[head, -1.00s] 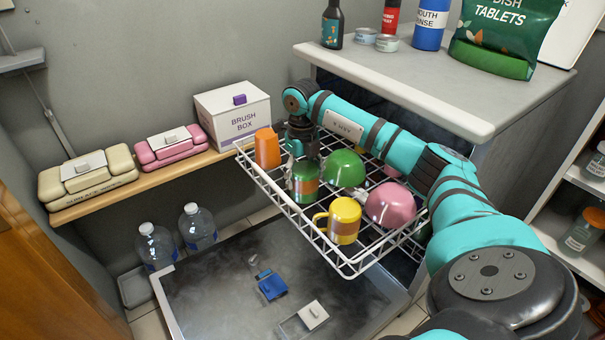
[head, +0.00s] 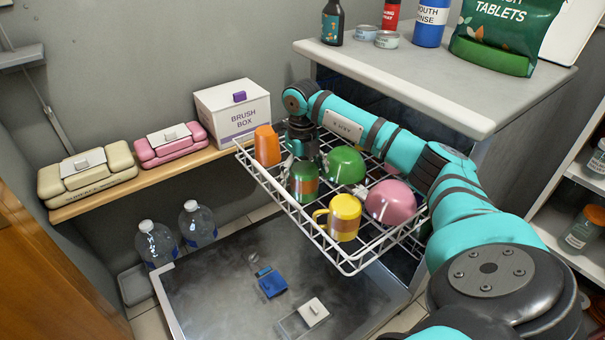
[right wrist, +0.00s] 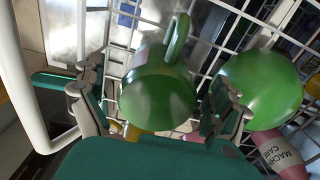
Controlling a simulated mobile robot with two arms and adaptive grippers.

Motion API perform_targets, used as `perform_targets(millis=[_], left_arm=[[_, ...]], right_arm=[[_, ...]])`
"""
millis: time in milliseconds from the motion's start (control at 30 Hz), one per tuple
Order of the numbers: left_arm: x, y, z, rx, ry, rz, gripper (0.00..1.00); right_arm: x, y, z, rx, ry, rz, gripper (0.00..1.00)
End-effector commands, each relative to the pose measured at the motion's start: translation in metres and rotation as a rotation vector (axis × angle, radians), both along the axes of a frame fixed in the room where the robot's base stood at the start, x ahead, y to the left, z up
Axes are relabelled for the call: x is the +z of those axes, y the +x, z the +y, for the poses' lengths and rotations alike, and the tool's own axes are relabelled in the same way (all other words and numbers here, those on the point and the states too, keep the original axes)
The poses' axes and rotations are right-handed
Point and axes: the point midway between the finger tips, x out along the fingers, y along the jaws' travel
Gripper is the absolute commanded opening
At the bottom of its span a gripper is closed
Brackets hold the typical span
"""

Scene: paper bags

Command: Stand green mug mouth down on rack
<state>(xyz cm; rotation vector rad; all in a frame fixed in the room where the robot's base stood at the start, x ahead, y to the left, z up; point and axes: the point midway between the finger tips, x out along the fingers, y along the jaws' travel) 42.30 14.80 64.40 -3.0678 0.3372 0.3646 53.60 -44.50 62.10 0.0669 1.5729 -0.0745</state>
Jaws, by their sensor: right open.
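The green mug (head: 303,184), with an orange band, stands on the white wire rack (head: 279,212). In the right wrist view the mug (right wrist: 157,100) shows its closed base toward the camera, so it is mouth down, with its handle toward the top of the picture. My right gripper (head: 303,146) is just above the mug in the head view. In the right wrist view my gripper (right wrist: 155,92) is open, one finger on each side of the mug; whether they touch it is hard to tell. My left gripper is not in view.
On the rack, a green bowl (head: 344,164) is close beside the mug, with a yellow mug (head: 344,217), a pink bowl (head: 391,203) and an orange cup (head: 267,146) around. The countertop (head: 440,85) is behind the right arm. A brush box (head: 233,110) stands on the shelf.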

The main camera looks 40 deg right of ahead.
Motion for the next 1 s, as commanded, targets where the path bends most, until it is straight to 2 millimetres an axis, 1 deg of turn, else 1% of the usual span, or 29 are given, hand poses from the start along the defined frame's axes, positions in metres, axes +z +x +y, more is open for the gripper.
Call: perform_targets(millis=[133,267,367,500,600,700,833,1000], left_arm=[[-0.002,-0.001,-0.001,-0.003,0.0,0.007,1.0],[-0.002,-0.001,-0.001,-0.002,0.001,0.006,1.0],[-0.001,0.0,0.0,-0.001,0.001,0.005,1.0],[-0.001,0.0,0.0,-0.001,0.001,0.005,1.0],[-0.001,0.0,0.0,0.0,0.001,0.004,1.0],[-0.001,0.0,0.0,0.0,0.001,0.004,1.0],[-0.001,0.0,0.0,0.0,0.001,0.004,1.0],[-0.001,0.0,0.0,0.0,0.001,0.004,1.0]], right_arm=[[0.002,0.0,0.0,0.0,0.0,0.0,1.0],[0.017,0.001,0.0,0.0,0.0,-0.002,1.0],[0.036,0.001,0.0,0.0,0.0,-0.005,1.0],[0.068,0.001,0.0,0.0,0.001,-0.005,1.0],[0.088,0.002,0.0,0.0,0.0,-0.005,1.0],[0.103,0.001,0.001,0.0,0.0,-0.003,1.0],[0.115,0.001,0.001,0.0,0.001,-0.001,1.0],[0.12,0.0,0.001,0.0,0.0,0.001,1.0]])
